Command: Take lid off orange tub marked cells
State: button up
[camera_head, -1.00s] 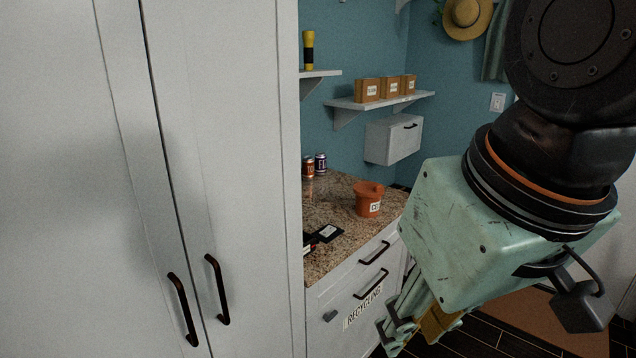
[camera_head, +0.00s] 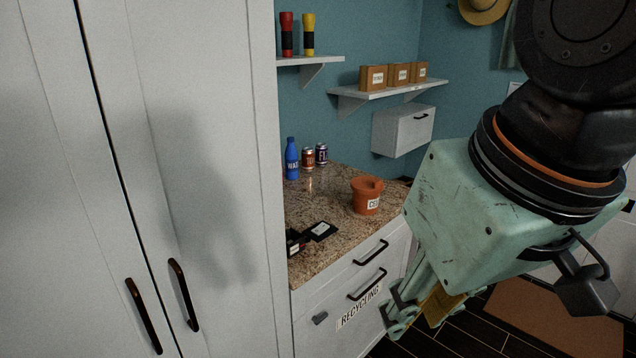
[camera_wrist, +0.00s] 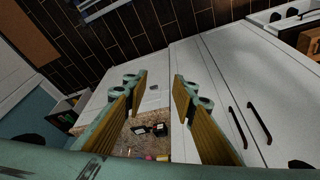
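The orange tub (camera_head: 366,197) stands upright on the granite counter, with a white label on its front that starts "CE". Its orange lid (camera_head: 368,184) is on top. My gripper (camera_head: 398,318) is low in front of the counter drawers, to the right of and below the tub and apart from it. In the wrist view my gripper (camera_wrist: 158,88) has its two fingers spread wide with nothing between them. I cannot make out the tub clearly in the wrist view.
On the counter (camera_head: 330,240) are a blue bottle (camera_head: 291,160), two cans (camera_head: 314,156) and a black open box (camera_head: 308,237). A shelf (camera_head: 385,92) and a white wall cabinet (camera_head: 403,130) are above. A tall white cabinet (camera_head: 190,120) stands left.

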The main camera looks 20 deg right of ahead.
jog(key=shift+w+r, duration=0.1)
jog(key=w+d+r+m+g+p, duration=0.1)
jog(key=w+d+r+m+p, duration=0.25)
jog(key=w, duration=0.85)
jog(key=w+d+r+m+p, duration=0.15)
jog(key=w+r+p, duration=0.35)
jog(key=w, duration=0.6)
jog(key=w+d+r+m+g+p, duration=0.1)
jog(key=w+d+r+p, duration=0.3)
jog(key=w, duration=0.8)
jog(key=m+g+p, duration=0.2)
jog(key=m+p, duration=0.5)
jog(key=p, duration=0.4)
send_over(377, 181)
notch_tip(377, 181, down, 13)
jog(key=shift+w+f, duration=0.1)
jog(key=shift+f, duration=0.1)
jog(key=shift+f, duration=0.1)
jog(key=shift+f+p, duration=0.35)
jog(key=shift+f, duration=3.8)
